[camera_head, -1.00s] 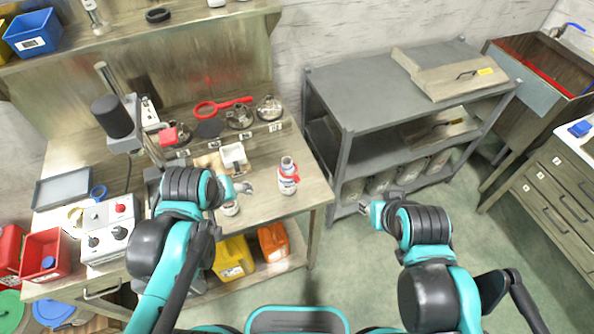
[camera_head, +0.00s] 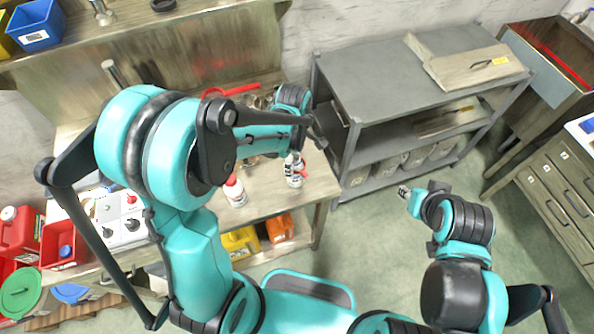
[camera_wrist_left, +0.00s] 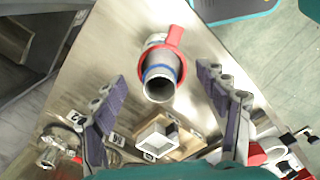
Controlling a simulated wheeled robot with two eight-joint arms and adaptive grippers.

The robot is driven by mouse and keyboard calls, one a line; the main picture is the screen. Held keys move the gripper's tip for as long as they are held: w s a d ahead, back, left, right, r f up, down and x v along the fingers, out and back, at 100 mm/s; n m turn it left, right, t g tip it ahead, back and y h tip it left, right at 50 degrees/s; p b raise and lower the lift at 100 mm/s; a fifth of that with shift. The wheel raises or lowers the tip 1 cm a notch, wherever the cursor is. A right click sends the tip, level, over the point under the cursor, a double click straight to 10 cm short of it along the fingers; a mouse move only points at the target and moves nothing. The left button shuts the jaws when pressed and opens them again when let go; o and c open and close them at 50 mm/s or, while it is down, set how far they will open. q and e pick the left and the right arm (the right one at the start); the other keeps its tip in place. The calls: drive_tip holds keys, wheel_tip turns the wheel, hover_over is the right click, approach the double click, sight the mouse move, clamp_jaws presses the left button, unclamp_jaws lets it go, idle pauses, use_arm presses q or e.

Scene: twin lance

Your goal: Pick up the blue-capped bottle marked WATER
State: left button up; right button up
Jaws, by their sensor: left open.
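A bottle with a white label, red side tab and grey top (camera_head: 294,172) stands on the bench near its right end. In the left wrist view, the bottle (camera_wrist_left: 160,85) has a blue ring below its grey, round top; I cannot read its label. A white bottle with a red cap (camera_head: 235,192) stands left of it. No plainly blue-capped bottle shows. My left gripper (camera_head: 318,134) is open above and behind the bottle; in the wrist view, its fingers (camera_wrist_left: 162,72) are apart either side of it, apparently not touching. My right gripper (camera_head: 404,191) hangs over the floor, its jaws too small to judge.
A grey shelf unit (camera_head: 375,75) stands to the right. A white square container (camera_wrist_left: 158,138) shows in the wrist view. Orange (camera_head: 279,228) and yellow (camera_head: 240,242) containers sit below the bench.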

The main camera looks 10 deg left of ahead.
use_arm(q)
drive_tip(key=f, duration=0.2)
drive_tip(key=f+b, duration=0.1)
drive_tip(key=f, duration=0.2)
drive_tip(key=shift+d, duration=0.2)
drive_tip(key=shift+r, duration=0.1)
drive_tip(key=c, duration=1.5)
drive_tip(key=shift+r, duration=0.15)
